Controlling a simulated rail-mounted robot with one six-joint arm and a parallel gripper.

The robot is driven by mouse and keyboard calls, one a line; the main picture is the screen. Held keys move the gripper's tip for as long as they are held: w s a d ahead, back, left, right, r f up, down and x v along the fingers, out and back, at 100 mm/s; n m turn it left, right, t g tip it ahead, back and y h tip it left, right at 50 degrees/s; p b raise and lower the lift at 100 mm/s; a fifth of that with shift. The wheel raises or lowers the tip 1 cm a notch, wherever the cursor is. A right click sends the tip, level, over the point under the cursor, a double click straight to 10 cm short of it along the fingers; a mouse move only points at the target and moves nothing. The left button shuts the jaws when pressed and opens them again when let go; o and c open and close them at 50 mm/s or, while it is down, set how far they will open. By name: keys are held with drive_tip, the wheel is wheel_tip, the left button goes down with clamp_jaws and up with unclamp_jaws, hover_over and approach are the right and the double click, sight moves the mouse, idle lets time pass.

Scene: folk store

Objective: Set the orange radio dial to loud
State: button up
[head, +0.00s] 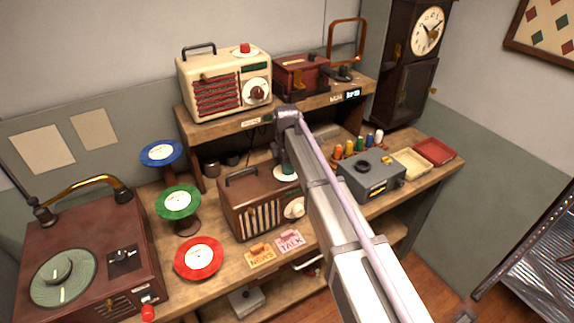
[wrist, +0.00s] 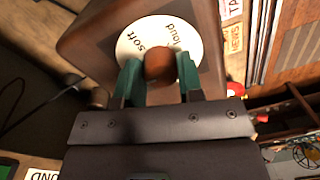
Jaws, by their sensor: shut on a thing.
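The brown-orange wooden radio (head: 243,208) stands on the workbench, with a round white dial (head: 282,177) on its top, partly hidden by my arm. In the wrist view the dial face (wrist: 128,45) reads "soft" and "loud" around a brown knob (wrist: 159,64). My gripper (head: 287,166) points down over the dial. In the wrist view its green fingers (wrist: 159,82) are shut on the knob, one on each side. The knob's pointer is hidden, so I cannot tell which word it marks. A second white dial (head: 294,207) is on the radio's front.
A cream radio (head: 222,86) and a red box (head: 300,75) stand on the shelf above. Cards reading NEWS (head: 259,255) and TALK (head: 289,241) lie in front. Red (head: 199,258) and green (head: 178,203) discs are to the left. A grey box (head: 370,178) is to the right.

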drive_tip(key=m, duration=0.6)
drive_tip(key=shift+m, duration=0.3)
drive_tip(key=m, duration=0.3)
drive_tip(key=shift+m+y, duration=0.3)
drive_tip(key=m, duration=0.3)
drive_tip(key=shift+s+m, duration=0.1)
drive_tip(key=shift+m, duration=0.2)
drive_tip(key=m, duration=0.6)
drive_tip(key=shift+t, duration=0.3)
drive_tip(key=m, duration=0.7)
drive_tip(key=shift+m, duration=0.3)
drive_tip(key=o, duration=0.9)
